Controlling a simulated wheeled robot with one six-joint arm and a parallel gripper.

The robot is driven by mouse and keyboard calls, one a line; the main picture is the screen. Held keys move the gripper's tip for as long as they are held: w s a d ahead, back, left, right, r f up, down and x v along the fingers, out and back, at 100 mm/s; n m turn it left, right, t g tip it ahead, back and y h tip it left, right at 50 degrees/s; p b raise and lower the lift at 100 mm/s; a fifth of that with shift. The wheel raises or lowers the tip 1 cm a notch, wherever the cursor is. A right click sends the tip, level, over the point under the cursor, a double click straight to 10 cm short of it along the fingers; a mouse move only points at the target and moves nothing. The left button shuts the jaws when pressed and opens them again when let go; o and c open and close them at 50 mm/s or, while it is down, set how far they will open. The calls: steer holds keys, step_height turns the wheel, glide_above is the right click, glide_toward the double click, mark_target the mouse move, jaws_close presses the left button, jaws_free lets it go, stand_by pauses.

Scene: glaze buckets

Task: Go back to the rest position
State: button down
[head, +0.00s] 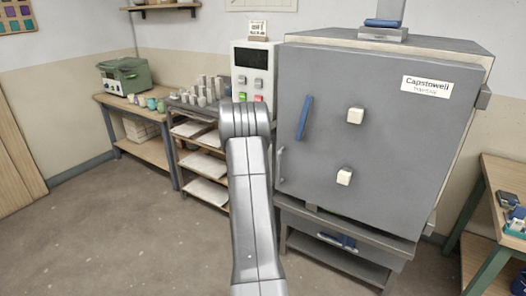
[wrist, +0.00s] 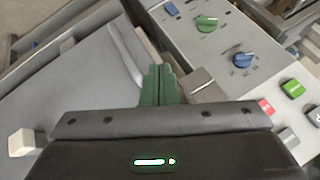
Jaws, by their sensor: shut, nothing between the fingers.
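My gripper (wrist: 159,72) shows in the wrist view with its two green fingers together and nothing between them. It is in front of the kiln, near the seam between the grey door (wrist: 75,85) and the control panel (wrist: 180,30). I cannot tell whether the fingertips touch anything. In the head view my arm reaches up the middle, and it hides the gripper. The large grey kiln (head: 400,130) stands behind it, its door shut, with a blue handle (head: 304,118) and two pale blocks on the door.
The panel carries a green knob (wrist: 206,23), a blue knob (wrist: 243,60) and a green button (wrist: 292,88). A shelf rack (head: 203,163) with pots and a bench (head: 150,150) stand left. Another table (head: 497,175) stands right. The floor at the left front is clear.

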steer(key=s+a+r+b, duration=0.1)
steer(key=a+r, duration=0.2)
steer(key=r, duration=0.2)
steer(key=shift+s+a+r, duration=0.15)
steer(key=shift+a+r, duration=0.15)
steer(key=shift+r, duration=0.05)
steer(key=shift+d+f, duration=0.1)
steer(key=shift+f, duration=0.05)
